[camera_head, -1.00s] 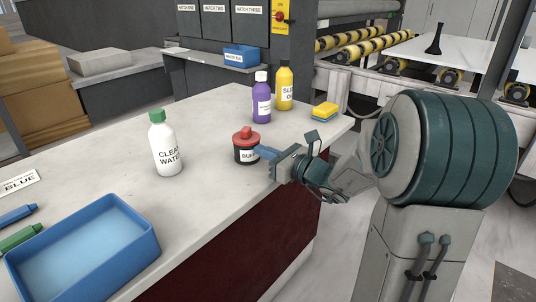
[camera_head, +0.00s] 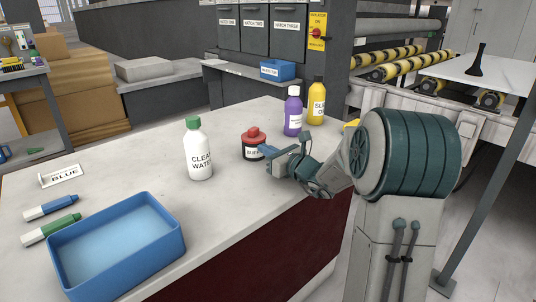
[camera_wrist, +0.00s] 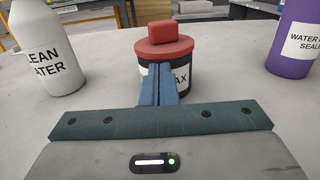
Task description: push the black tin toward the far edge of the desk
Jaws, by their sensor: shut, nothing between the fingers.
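The black tin (camera_head: 252,152) has a red lid with a raised red knob and a white label. It stands upright on the pale desk (camera_head: 130,170). In the wrist view the tin (camera_wrist: 180,85) is straight ahead, its label partly hidden by the fingers. My gripper (camera_head: 265,149) is shut and empty, low over the desk on the tin's near right side. Its blue fingertips (camera_wrist: 158,72) are at the tin's wall and appear to touch it.
A white bottle (camera_head: 199,155) stands left of the tin, a purple bottle (camera_head: 293,115) and a yellow bottle (camera_head: 317,103) behind right. A blue tray (camera_head: 118,250) and markers (camera_head: 52,207) lie at left. Bare desktop lies beyond the tin, toward the far edge.

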